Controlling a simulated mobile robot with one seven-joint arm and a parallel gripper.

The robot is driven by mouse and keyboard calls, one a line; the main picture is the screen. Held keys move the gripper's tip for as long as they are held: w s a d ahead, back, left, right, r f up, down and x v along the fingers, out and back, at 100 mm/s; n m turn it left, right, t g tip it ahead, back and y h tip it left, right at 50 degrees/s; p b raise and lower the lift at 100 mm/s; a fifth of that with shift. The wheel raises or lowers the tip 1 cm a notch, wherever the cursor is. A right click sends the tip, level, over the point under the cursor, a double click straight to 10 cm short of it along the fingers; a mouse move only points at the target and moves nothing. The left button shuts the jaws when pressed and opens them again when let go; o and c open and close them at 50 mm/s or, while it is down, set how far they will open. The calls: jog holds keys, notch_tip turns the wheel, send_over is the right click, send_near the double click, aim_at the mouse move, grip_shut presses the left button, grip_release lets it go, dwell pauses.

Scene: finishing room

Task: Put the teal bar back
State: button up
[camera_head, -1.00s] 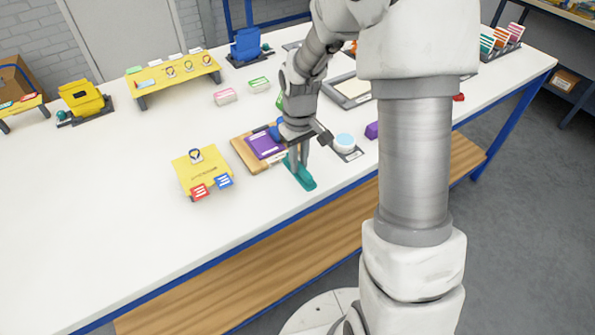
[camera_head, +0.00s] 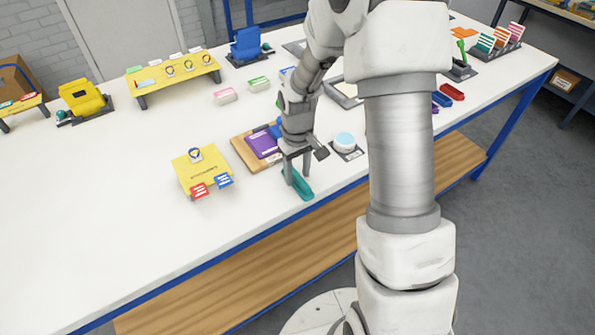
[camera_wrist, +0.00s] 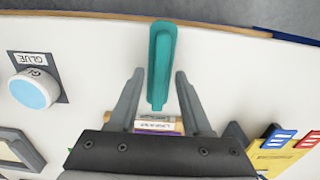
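The teal bar (camera_head: 303,188) lies on the white table close to its front edge, in front of the purple book on its wooden board. In the wrist view the bar (camera_wrist: 162,60) points away toward the table edge. My gripper (camera_head: 297,177) is at the bar's rear part; one finger hides some of it. In the wrist view my gripper (camera_wrist: 160,75) is open, with one finger on each side of the bar's near end and a gap on both sides. Whether the fingertips are down at the bar's height is hard to tell.
A purple book (camera_head: 262,145) on a wooden board (camera_head: 240,150) is just behind. A yellow stand (camera_head: 196,172) is at left, a glue pot (camera_head: 345,141) at right. Red (camera_head: 452,91) and blue (camera_head: 442,99) bars lie farther right. The table's left front is clear.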

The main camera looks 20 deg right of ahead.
aim_at(298, 175)
notch_tip(298, 175, up, 12)
jog(key=s+r+m+t, duration=0.1)
jog(key=s+r+t, duration=0.1)
jog(key=s+r, duration=0.5)
jog(key=s+r+m+t, duration=0.2)
jog(key=s+r, duration=0.6)
jog(key=s, duration=0.5)
jog(key=shift+s+m+t+p, duration=0.2)
jog(key=shift+m+t+p, duration=0.15)
jog(key=shift+t, duration=0.45)
